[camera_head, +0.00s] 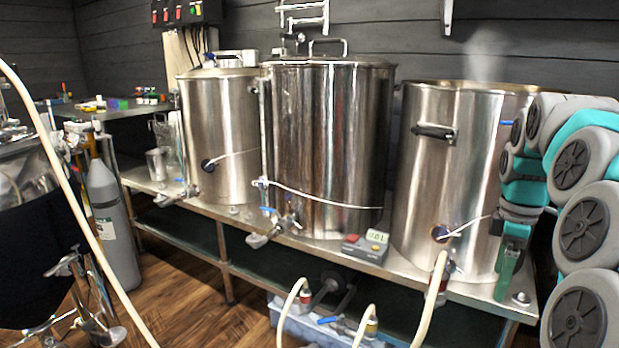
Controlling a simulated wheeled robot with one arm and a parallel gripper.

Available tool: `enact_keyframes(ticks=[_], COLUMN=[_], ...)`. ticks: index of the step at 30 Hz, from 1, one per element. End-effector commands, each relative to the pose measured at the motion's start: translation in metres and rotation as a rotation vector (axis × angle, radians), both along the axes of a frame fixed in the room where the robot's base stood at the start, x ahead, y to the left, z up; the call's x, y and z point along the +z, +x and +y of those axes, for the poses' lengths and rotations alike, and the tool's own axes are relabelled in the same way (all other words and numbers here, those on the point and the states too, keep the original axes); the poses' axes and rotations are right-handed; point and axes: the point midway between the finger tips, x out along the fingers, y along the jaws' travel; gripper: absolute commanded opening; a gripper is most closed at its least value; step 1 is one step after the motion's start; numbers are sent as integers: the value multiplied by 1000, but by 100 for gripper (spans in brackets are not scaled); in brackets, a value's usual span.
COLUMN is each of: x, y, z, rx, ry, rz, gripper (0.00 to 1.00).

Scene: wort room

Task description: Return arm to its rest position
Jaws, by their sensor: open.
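My arm (585,200), with grey and teal joints, is folded along the right edge of the view. My gripper (508,264) hangs from it pointing down, in front of the right side of the right steel kettle (470,150). The gripper is open, seen nearly edge-on, and nothing shows between its fingers. Whether it touches the kettle cannot be told.
A middle kettle (325,140) and a left kettle (218,130) stand on the same steel bench (410,270). A small control box (366,246) sits at its front. Pale hoses (435,290) rise in front. A gas cylinder (108,220) stands at left; wooden floor (195,300) is open there.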

Motion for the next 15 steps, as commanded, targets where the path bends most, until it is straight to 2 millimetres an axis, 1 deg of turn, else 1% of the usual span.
enact_keyframes(ticks=[1,8,14,15], x=[0,-3,-8,-10], y=[-2,-15,-33,-38], z=[6,34,65,73], rx=[-6,-58,-126,-143], ry=[1,6,7,7], rz=[2,9,19,21], gripper=[100,100,100,100])
